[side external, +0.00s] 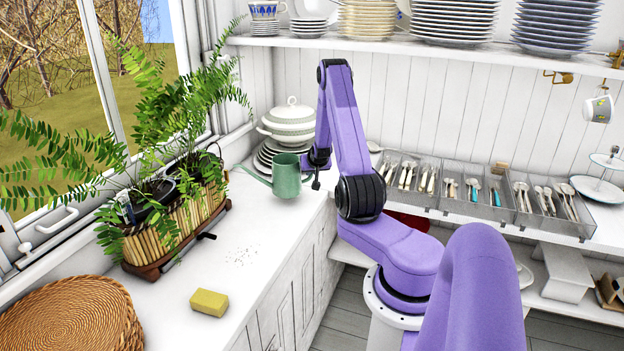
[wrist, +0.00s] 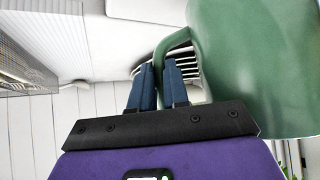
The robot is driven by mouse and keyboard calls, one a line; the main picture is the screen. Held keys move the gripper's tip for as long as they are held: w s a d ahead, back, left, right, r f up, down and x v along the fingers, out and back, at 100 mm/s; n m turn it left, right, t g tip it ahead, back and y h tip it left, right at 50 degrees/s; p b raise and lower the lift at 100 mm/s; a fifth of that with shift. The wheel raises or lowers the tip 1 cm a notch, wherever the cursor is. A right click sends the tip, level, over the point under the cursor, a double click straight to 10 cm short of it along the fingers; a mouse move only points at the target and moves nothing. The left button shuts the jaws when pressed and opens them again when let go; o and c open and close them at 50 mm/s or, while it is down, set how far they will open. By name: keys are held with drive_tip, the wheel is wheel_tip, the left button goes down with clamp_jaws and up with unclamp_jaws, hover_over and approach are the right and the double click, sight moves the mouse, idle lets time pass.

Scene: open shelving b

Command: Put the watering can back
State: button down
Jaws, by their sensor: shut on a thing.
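The green watering can (side external: 287,176) is upright at the back of the white counter, near its right edge, with its spout pointing left. I cannot tell whether its base touches the counter. My gripper (side external: 311,172) is at the can's right side, on its handle. In the wrist view, my gripper (wrist: 160,78) has its two blue fingers close together around the handle of the green can (wrist: 262,60). The can's body fills the right of that view, and its far side is hidden.
A white tureen (side external: 290,122) on stacked plates (side external: 272,158) stands just behind the can. A fern planter (side external: 175,228) is to its left. A yellow sponge (side external: 209,302) and wicker basket (side external: 70,318) lie in front. Cutlery trays (side external: 462,190) are at right. The middle counter is mostly clear.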

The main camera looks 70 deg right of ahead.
drive_tip(key=shift+d+f, duration=0.1)
drive_tip(key=shift+f, duration=1.5)
drive_tip(key=c, duration=1.1)
unclamp_jaws()
drive_tip(key=shift+f, duration=0.15)
